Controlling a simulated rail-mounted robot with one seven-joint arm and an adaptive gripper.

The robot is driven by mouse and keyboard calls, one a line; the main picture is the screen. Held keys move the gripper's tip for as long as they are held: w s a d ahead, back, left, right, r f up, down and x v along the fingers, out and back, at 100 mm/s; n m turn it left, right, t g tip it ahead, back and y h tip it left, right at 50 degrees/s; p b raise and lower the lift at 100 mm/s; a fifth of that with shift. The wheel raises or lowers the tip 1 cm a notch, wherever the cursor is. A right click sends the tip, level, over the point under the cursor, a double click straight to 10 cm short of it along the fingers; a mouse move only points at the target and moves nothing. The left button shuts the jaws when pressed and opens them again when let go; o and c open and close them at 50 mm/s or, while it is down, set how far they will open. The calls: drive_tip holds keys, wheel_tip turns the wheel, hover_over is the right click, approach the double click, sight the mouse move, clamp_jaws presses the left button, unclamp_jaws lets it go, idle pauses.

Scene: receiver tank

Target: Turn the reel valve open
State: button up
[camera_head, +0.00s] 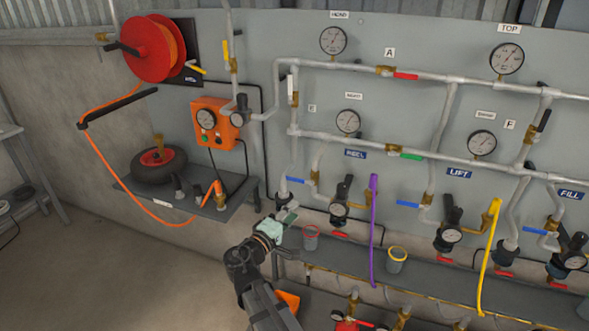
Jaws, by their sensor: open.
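The blue REEL sign (355,154) is on the grey panel. A small blue lever (294,180) sits on the pipe below and left of this sign, roughly horizontal; it looks like the reel valve's handle. My gripper (290,214) is below this lever, near the left end of the shelf, apart from the lever and with nothing seen in it. It is open, though its fingers are small and hard to make out. A regulator with a gauge (338,209) stands right of my gripper.
A cup with a red rim (310,240) is close to the right of my gripper, and a yellow-rimmed cup (397,259) is further right. A purple hose (373,230) hangs between. The orange pump box (213,123) and red hose reel (153,48) are upper left. Floor at lower left is clear.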

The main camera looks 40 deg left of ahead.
drive_tip(key=a+f+n+g+y, duration=0.1)
drive_tip(key=a+f+n+y, duration=0.1)
drive_tip(key=a+n+y, duration=0.3)
drive_tip(key=m+p, duration=0.1)
drive_tip(key=p, duration=0.4)
approach(294, 180)
drive_tip(key=shift+h, duration=0.4)
drive_tip(key=x, duration=0.9)
drive_tip(key=shift+s+a+r, duration=0.1)
drive_tip(key=shift+a+r, duration=0.05)
drive_tip(key=shift+a, duration=0.15)
drive_tip(key=shift+w+a, duration=0.15)
drive_tip(key=shift+w, duration=0.55)
clamp_jaws()
